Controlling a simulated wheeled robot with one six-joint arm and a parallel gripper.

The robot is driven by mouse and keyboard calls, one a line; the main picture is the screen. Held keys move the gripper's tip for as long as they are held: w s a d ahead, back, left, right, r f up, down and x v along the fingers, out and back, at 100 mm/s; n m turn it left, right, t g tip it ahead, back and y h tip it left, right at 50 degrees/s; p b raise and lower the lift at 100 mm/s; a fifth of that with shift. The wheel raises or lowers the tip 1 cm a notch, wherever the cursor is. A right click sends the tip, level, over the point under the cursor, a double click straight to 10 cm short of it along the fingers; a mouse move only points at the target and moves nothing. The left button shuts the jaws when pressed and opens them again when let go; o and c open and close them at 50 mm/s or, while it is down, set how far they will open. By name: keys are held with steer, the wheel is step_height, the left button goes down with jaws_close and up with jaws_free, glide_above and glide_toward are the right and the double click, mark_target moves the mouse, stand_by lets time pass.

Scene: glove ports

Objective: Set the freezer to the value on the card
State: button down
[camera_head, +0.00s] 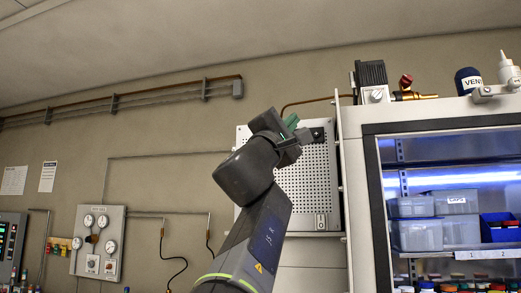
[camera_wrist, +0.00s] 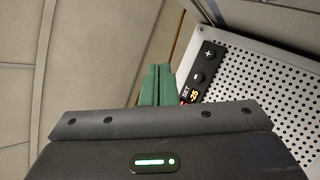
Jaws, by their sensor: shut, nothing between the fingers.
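The freezer's control strip (camera_wrist: 204,72) is black and tilted in the wrist view, with a plus button (camera_wrist: 208,53), a minus button (camera_wrist: 196,77) and a small orange SET display (camera_wrist: 195,94). Its digits are too small to read surely. The strip sits on a perforated white panel (camera_wrist: 262,87), also in the head view (camera_head: 308,185). My gripper (camera_wrist: 161,70) has green fingers, shut and empty, left of the buttons in the wrist view; contact cannot be told. In the head view my gripper (camera_head: 290,122) is before the panel's top. I cannot identify the card; two wall sheets (camera_head: 14,180) (camera_head: 48,176) are unreadable.
A lit, glass-fronted cabinet (camera_head: 355,190) with bins stands at the right. A pump (camera_head: 371,82) and a dark VENT bottle (camera_head: 468,80) are on top. A gauge panel (camera_head: 97,240) and pipes are on the left wall. Space left of the perforated panel looks open.

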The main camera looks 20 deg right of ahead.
steer(key=shift+w, duration=0.1)
steer(key=w+d+p, duration=0.1)
steer(key=w+d, duration=0.3)
steer(key=w, duration=0.3)
steer(key=shift+w+d+p, duration=0.15)
steer(key=shift+d+p, duration=0.15)
steer(key=shift+w, duration=0.1)
stand_by(1.8)
steer(key=shift+w+d, duration=0.2)
steer(key=shift+w, duration=0.05)
steer(key=shift+w+d, duration=0.2)
steer(key=shift+w, duration=0.15)
stand_by(0.8)
steer(key=shift+s+b, duration=0.1)
steer(key=shift+b, duration=0.2)
steer(key=shift+s+a+b, duration=0.35)
steer(key=shift+s+a, duration=0.05)
steer(key=shift+s, duration=0.2)
